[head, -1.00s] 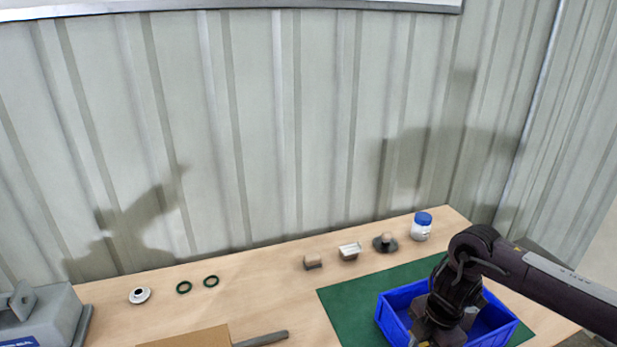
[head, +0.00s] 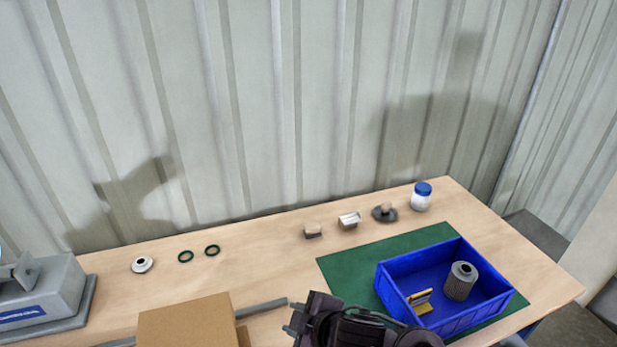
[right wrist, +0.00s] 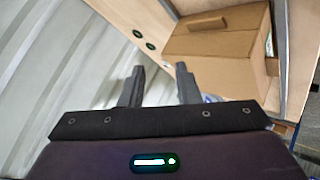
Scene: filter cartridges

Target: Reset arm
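My right gripper (head: 298,318) is at the bottom middle of the head view, left of the blue bin (head: 447,327) and close to the cardboard box (head: 187,322). In the right wrist view, the two fingers of the right gripper (right wrist: 158,76) are apart with nothing between them. A grey mesh filter cartridge (head: 460,283) stands in the blue bin. A yellow and dark piece (head: 420,301) lies in the bin beside it. My left gripper is not in view.
The bin stands on a green mat (head: 345,275). A blue-lidded jar (head: 421,197) and several small parts line the back. A grey machine (head: 45,290) stands far left.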

